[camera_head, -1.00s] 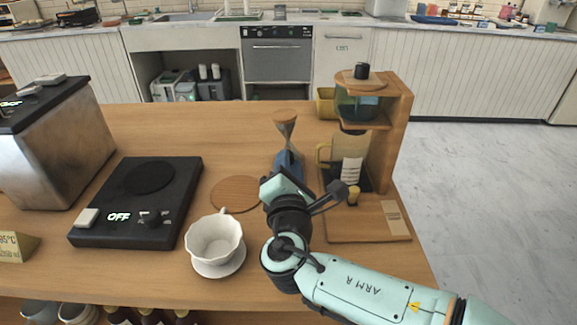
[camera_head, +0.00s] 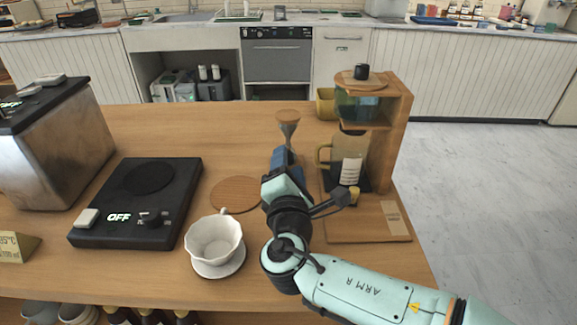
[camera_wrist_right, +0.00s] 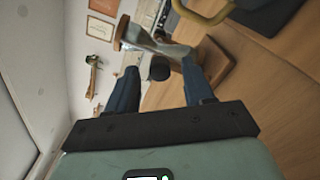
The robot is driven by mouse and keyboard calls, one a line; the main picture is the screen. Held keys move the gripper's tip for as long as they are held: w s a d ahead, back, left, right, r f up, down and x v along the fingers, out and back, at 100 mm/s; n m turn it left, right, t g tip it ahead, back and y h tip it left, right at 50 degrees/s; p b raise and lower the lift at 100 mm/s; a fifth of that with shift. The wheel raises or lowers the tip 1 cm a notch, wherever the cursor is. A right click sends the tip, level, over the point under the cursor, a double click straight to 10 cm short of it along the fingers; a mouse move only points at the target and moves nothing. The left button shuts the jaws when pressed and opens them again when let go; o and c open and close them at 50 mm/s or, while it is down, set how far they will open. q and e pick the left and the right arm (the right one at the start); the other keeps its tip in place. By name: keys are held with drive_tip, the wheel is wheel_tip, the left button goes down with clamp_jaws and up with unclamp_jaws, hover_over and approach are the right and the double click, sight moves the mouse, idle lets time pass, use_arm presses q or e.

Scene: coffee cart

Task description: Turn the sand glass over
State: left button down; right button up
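The sand glass (camera_head: 288,129) stands upright on the wooden counter, with a round wooden cap and a tapering glass body. In the right wrist view, which is turned on its side, the sand glass (camera_wrist_right: 147,40) lies just beyond my fingertips. My right gripper (camera_head: 284,155) is in front of its lower part and hides its base in the head view. In the wrist view the two blue fingers of the right gripper (camera_wrist_right: 165,72) are spread apart. I cannot tell whether a finger touches the glass. My left gripper is not in view.
A wooden dripper stand (camera_head: 392,130) with a glass carafe (camera_head: 352,147) stands close right of the gripper.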

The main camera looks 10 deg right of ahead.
drive_tip(key=shift+s, duration=0.1)
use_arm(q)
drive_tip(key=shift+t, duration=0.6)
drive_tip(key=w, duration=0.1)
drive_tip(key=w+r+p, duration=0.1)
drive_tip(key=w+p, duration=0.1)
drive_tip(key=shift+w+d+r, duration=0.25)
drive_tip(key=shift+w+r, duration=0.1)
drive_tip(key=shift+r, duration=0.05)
use_arm(e)
drive_tip(key=s+a, duration=0.1)
drive_tip(key=s, duration=0.7)
drive_tip(key=s+a, duration=0.1)
drive_tip(key=s, duration=0.4)
drive_tip(key=shift+a, duration=0.3)
